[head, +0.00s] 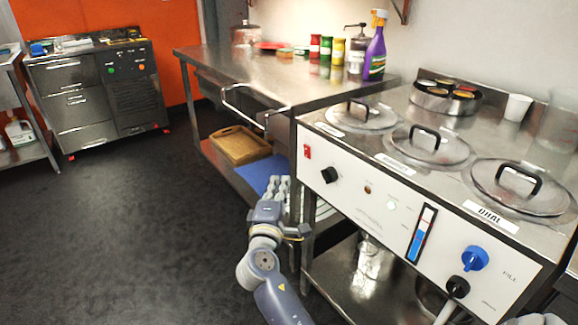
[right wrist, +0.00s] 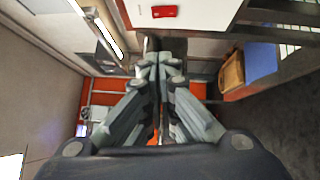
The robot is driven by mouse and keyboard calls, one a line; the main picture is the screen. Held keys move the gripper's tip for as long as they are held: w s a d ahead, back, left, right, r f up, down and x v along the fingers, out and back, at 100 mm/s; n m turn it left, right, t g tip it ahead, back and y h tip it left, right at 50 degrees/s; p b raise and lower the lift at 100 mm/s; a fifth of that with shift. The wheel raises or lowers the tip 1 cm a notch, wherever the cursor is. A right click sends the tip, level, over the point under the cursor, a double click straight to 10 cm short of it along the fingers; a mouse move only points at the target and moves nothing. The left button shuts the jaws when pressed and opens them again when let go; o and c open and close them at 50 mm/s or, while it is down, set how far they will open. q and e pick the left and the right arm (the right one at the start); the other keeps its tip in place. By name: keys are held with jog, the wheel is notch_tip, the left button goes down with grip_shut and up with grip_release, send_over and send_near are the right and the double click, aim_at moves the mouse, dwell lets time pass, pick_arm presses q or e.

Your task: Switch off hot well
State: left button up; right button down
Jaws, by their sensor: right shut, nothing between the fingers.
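The hot well (head: 345,190) stands at the right in the head view, with a white front panel and several lidded wells on top. A red switch (head: 307,151) sits at the panel's upper left corner, with a black knob (head: 329,175) below it to the right. My right gripper (head: 281,188) is shut and empty, left of the panel and lower than the switch in the picture. In the right wrist view, the closed fingertips (right wrist: 159,62) lie below the red switch (right wrist: 164,11), apart from it. The switch's on or off position cannot be told. My left gripper is out of view.
A steel counter (head: 300,83) with bottles and jars adjoins the hot well, with a rail on its front. Its lower shelf holds a wooden tray (head: 240,145) and a blue board (head: 258,172). A blue valve (head: 474,258) is on the panel's right. The dark floor (head: 130,230) at left is clear.

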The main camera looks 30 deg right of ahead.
aim_at(307, 152)
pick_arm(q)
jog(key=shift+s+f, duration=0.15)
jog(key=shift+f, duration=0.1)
pick_arm(e)
jog(key=s+d+x, duration=0.2)
jog(key=x, duration=1)
jog(key=shift+w+d, duration=0.15)
jog(key=shift+d, duration=0.1)
jog(key=shift+r, duration=0.15)
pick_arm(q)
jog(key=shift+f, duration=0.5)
pick_arm(e)
jog(key=shift+d+r, duration=0.15)
jog(key=shift+d, duration=0.15)
